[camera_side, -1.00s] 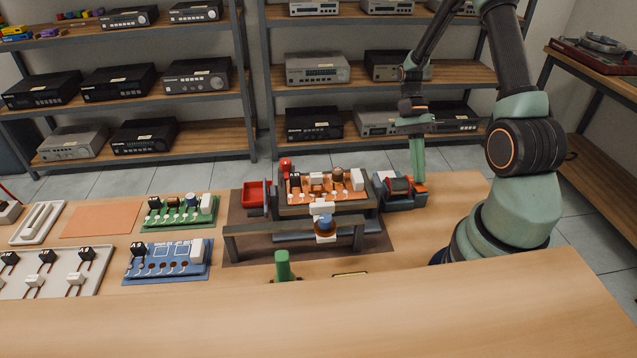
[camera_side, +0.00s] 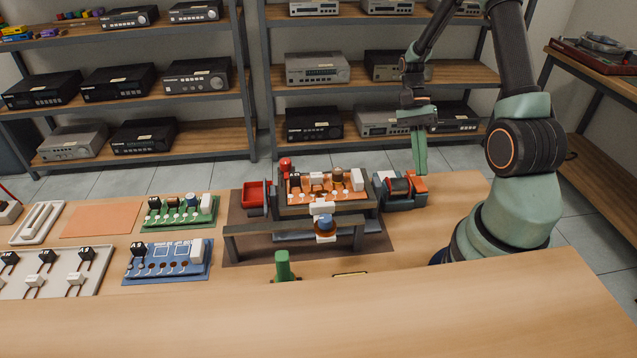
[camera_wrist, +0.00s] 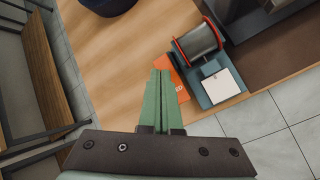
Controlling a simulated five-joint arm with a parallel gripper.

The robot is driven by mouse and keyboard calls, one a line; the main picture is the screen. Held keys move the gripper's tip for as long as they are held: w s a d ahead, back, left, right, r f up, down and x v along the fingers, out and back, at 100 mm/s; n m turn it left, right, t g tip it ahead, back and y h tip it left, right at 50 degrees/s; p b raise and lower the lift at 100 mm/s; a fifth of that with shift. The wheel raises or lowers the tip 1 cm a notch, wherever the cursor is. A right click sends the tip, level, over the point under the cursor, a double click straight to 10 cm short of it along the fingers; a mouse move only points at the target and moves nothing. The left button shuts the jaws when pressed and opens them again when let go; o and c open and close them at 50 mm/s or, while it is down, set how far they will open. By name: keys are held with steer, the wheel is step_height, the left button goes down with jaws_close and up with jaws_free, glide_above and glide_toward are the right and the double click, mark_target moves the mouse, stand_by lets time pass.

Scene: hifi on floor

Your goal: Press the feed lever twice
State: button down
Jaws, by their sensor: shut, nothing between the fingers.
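The feed lever is an orange plate (camera_side: 417,182) on the right side of a small blue-grey solder-spool feeder (camera_side: 402,202). In the wrist view the orange lever (camera_wrist: 184,92) carries pale lettering, partly hidden by my fingers. In the wrist view my fingertips (camera_wrist: 160,73) overlap the lever's left part. I cannot tell the exact gap.
Left of the feeder stands a dark fixture holding an orange circuit board (camera_side: 325,187), with a red bin (camera_side: 256,195) beside it. A green board (camera_side: 180,211) and a blue board (camera_side: 168,260) lie further left.

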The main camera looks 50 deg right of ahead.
mark_target(417, 178)
steer(key=shift+r, duration=0.15)
steer(key=shift+r, duration=2.4)
stand_by(0.9)
step_height(417, 178, up, 4)
steer(key=shift+a+f, duration=0.1)
steer(key=shift+f, duration=0.15)
steer(key=shift+f, duration=4.25)
steer(key=shift+f, duration=0.15)
steer(key=shift+f, duration=0.3)
